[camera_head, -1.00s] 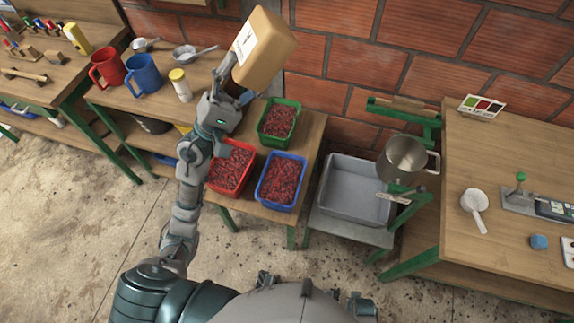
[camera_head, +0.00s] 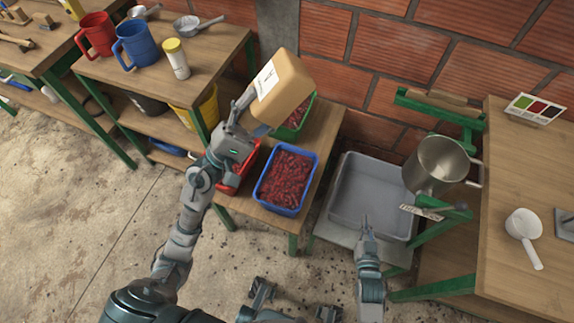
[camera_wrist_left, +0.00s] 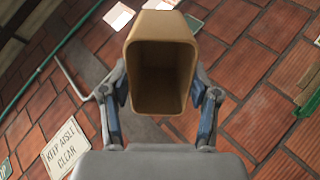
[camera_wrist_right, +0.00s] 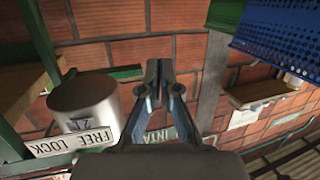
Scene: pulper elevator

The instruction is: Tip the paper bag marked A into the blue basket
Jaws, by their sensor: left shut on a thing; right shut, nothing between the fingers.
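My left gripper (camera_head: 252,117) is shut on the brown paper bag (camera_head: 284,92), which is tilted and held above the baskets. The bag has a white label, its letter unreadable here. In the left wrist view the bag's open mouth (camera_wrist_left: 160,70) faces the camera, and the inside looks empty and dark. The blue basket (camera_head: 278,209) stands on the low wooden table, full of red cherries, below and near the bag. My right gripper (camera_head: 366,228) is shut and empty in front of the grey tub; it also shows in the right wrist view (camera_wrist_right: 165,82).
A red basket (camera_head: 231,184) is partly hidden behind my left arm, and a green basket (camera_head: 303,125) partly behind the bag. A grey tub (camera_head: 372,190) and a steel pot (camera_head: 440,164) stand to the right. Mugs (camera_head: 136,45) stand on the left table.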

